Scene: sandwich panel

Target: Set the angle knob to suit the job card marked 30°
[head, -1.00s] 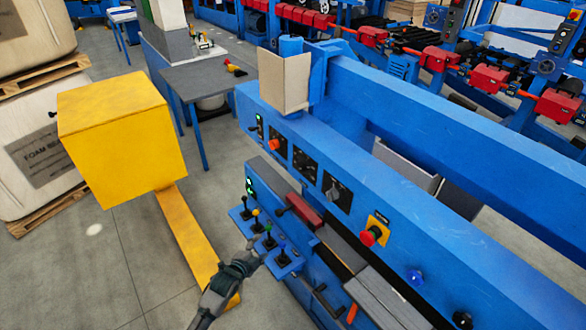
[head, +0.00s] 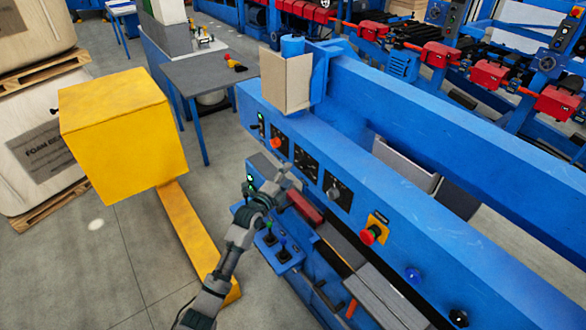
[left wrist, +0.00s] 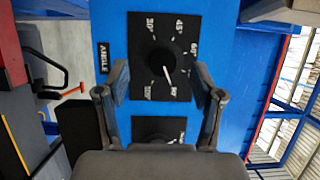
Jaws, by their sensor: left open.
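The angle knob (left wrist: 162,60) is a black knob with a white pointer on a black dial plate, beside a sideways ANGLE label (left wrist: 103,58) in the left wrist view. A 30° mark (left wrist: 151,24) sits at the dial's upper left and a 45° mark (left wrist: 180,26) at its upper right. The pointer aims down and slightly right, away from both. My left gripper (left wrist: 164,82) is open, its fingers apart on either side of the knob, gripping nothing. In the head view, my left gripper (head: 276,180) is before the panel dials (head: 305,165). No readable job card shows.
A second dial (left wrist: 160,128) lies below the angle dial in the wrist view. In the head view, a red emergency button (head: 369,235) is to the right, and levers (head: 282,256) stand below my arm.

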